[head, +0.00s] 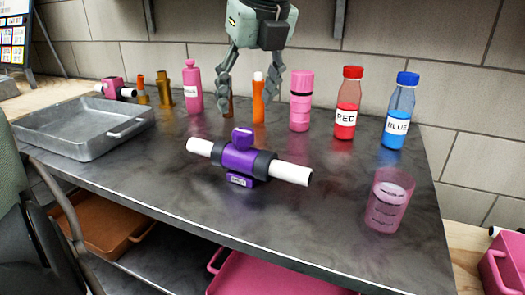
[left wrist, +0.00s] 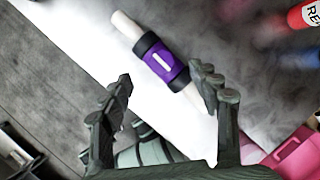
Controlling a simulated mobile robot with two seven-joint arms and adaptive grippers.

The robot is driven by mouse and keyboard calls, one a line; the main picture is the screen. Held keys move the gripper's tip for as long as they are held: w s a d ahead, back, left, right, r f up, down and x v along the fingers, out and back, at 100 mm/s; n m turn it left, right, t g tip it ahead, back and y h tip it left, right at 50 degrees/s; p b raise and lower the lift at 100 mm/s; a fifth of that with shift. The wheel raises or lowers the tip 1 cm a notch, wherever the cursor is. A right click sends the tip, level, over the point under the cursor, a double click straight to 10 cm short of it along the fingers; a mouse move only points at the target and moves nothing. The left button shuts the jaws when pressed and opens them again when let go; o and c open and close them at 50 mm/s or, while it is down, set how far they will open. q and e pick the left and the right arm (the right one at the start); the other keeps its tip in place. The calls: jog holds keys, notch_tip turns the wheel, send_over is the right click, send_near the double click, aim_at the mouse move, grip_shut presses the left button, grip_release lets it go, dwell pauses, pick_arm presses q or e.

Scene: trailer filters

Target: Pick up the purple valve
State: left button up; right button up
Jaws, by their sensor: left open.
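The purple valve (head: 240,160) lies on the dark table top near its front middle. It has a purple body with a knob on top, black collars and white pipe ends. My left gripper (head: 248,108) hangs from the top of the head view, open and empty, above the table and apart from the valve. In the left wrist view, the valve (left wrist: 161,63) lies just beyond and between the spread fingertips of my left gripper (left wrist: 163,79), tilted across the picture. My right gripper does not show.
A metal tray (head: 25,128) sits at the left of the table (head: 340,215). Several bottles stand along the back, including red (head: 346,115) and blue (head: 398,120) ones. A pink translucent cup (head: 388,205) stands at the right front. Bare table surrounds the valve.

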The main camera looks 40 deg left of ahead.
aim_at(244, 132)
pick_arm(q)
jog(key=x, duration=0.5)
jog(key=d+p+x, duration=0.1)
jog(key=x, duration=0.1)
jog(key=shift+s+a+f, duration=0.1)
jog(key=shift+f, duration=0.4)
grip_shut()
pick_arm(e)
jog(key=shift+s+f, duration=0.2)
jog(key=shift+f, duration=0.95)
pick_arm(q)
jog(key=shift+r, duration=0.1)
